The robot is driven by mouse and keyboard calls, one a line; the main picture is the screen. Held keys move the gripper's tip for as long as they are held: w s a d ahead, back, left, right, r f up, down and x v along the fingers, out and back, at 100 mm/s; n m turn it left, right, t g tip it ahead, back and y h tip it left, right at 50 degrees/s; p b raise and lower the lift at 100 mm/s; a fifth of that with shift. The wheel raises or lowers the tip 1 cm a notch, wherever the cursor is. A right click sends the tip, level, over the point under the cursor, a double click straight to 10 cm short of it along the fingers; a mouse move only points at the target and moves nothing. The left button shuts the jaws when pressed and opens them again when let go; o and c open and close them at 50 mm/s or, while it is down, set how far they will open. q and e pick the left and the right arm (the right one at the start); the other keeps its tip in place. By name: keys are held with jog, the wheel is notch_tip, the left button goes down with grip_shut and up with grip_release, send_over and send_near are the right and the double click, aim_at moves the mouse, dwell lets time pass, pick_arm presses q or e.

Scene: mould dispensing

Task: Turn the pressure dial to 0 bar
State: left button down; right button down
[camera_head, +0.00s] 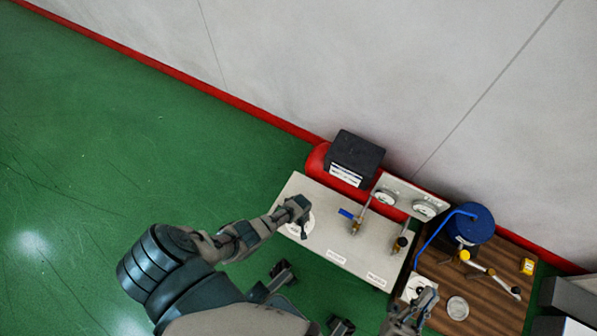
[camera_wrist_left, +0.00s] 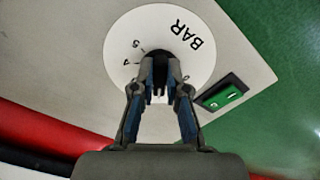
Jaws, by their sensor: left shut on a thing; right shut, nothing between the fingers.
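The pressure dial (camera_head: 306,229) is a white disc on the left end of the pale panel (camera_head: 325,228). My left gripper (camera_head: 298,207) is over it and covers much of it. In the left wrist view the dial (camera_wrist_left: 190,68) shows the word BAR and a few digits. There my left gripper (camera_wrist_left: 160,88) is shut on the dark knob at the dial's middle. The knob is mostly hidden between the fingers, and I cannot read where it points. My right gripper (camera_head: 427,297) is shut and empty, low over the left edge of the wooden table.
A green switch (camera_wrist_left: 222,96) sits beside the dial. The panel also bears a blue-handled valve (camera_head: 348,213) and two gauges (camera_head: 385,197). A black box (camera_head: 355,157) stands behind it. The wooden table (camera_head: 490,308) holds a blue container (camera_head: 470,223) and a round dish (camera_head: 457,308).

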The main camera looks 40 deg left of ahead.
pick_arm(q)
jog(key=n, duration=0.1)
jog(key=w+n, duration=0.1)
jog(key=shift+w+a+r+n, duration=0.1)
jog(key=shift+a+r+n, duration=0.05)
jog(key=shift+r+n, duration=0.2)
jog(key=n, duration=0.3)
jog(key=shift+a+f+n, duration=0.1)
jog(key=shift+n, duration=0.25)
jog(key=n, duration=0.3)
jog(key=shift+w, duration=0.1)
jog(key=shift+a+n, duration=0.15)
jog(key=shift+n, duration=1.55)
pick_arm(e)
jog(key=shift+w+f+g, duration=0.45)
jog(key=shift+w+g, duration=0.05)
jog(key=shift+w, duration=0.1)
jog(key=shift+a, duration=0.1)
pick_arm(q)
jog(key=c, duration=1.2)
grip_release()
jog(key=shift+s, duration=0.2)
pick_arm(e)
jog(key=shift+s+r, duration=0.1)
jog(key=shift+s, duration=0.05)
pick_arm(q)
jog(key=shift+f, duration=0.1)
